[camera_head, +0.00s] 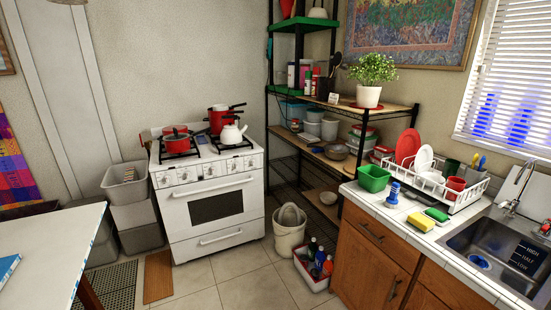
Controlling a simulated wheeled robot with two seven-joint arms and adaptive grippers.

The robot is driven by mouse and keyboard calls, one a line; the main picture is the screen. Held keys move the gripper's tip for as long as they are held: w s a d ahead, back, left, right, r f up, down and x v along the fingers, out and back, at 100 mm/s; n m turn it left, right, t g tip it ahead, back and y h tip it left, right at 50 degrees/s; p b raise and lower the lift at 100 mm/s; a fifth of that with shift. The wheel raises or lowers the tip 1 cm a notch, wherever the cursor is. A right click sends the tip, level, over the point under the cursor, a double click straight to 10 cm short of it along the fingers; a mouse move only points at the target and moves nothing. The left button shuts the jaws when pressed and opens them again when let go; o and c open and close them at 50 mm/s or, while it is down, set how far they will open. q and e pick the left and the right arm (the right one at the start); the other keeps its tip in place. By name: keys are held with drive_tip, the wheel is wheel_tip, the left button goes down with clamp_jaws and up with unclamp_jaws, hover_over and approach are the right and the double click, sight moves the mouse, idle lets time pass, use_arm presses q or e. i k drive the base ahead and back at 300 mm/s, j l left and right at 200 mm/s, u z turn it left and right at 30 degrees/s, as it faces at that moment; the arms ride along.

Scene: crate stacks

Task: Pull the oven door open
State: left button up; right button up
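The white oven (214,190) stands against the back wall, left of centre in the head view. Its door (186,212) is shut, with a dark window (216,206) in the middle. A white bar handle (213,187) runs across the top of the door, below the row of knobs. A lower drawer with its own handle (221,238) is also shut. Neither of my grippers is in view, so their state does not show.
A white table (45,240) is at the left front. Grey bins (139,215) stand left of the oven. A bucket (289,236) and a box of bottles (312,276) stand right of it. Tiled floor (250,289) in front is clear. A red pot (175,133) sits on top.

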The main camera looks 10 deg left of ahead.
sight(188, 210)
drive_tip(key=i+l+u, duration=0.2)
drive_tip(key=u, duration=0.25)
drive_tip(key=i+l+u, duration=0.65)
drive_tip(key=l, duration=0.15)
